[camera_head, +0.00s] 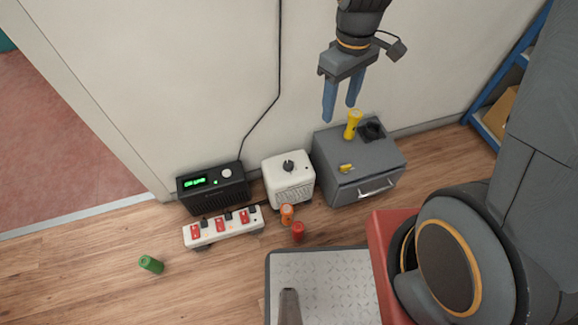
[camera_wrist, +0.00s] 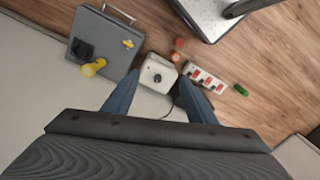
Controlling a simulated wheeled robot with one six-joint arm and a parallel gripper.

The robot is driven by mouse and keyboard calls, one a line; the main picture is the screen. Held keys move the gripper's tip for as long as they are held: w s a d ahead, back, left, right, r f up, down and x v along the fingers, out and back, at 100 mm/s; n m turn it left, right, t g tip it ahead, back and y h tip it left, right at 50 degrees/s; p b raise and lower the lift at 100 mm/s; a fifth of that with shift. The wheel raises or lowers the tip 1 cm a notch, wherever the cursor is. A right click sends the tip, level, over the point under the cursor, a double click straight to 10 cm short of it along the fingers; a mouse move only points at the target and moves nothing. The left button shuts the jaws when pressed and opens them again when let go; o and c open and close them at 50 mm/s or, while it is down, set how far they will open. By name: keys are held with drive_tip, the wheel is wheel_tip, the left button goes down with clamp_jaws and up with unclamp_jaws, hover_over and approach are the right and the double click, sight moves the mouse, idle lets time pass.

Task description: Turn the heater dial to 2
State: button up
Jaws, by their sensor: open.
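The heater (camera_head: 290,183) is a small white box on the floor against the wall, with a dark round dial (camera_head: 288,166) on its top. The dial's markings are too small to read. In the wrist view the heater (camera_wrist: 157,86) lies ahead of the fingers, and its dial (camera_wrist: 158,77) shows as a dark spot. My gripper (camera_head: 342,112) has blue fingers, is open and empty, and hangs high in front of the wall, up and right of the heater. In the wrist view my gripper (camera_wrist: 160,92) shows its fingers spread on both sides of the heater, well above it.
A grey cabinet (camera_head: 345,190) with a yellow flashlight (camera_head: 353,124) stands right of the heater. A black box with a green display (camera_head: 205,199) stands left, behind a power strip (camera_head: 220,230). Orange (camera_head: 287,214), red (camera_head: 298,231) and green (camera_head: 151,264) cylinders are on the floor.

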drive_tip(key=w+a+f+n+b, duration=0.3)
drive_tip(key=f+b, duration=0.1)
drive_tip(key=f, duration=0.4)
drive_tip(key=w+a+f+n+b, duration=0.2)
drive_tip(key=w+f+b, duration=0.2)
drive_tip(key=f, duration=0.4)
drive_tip(key=n+b, duration=0.6)
drive_tip(key=b, duration=0.4)
approach(288, 164)
drive_tip(key=shift+w+f, duration=0.15)
drive_tip(key=shift+f, duration=0.05)
drive_tip(key=shift+n, duration=0.3)
drive_tip(key=shift+s+f+b, duration=0.2)
drive_tip(key=shift+f+b, duration=1.25)
drive_tip(key=shift+f, duration=2.55)
drive_tip(key=shift+c, duration=0.3)
drive_tip(key=shift+r, duration=0.1)
drive_tip(key=c, duration=1)
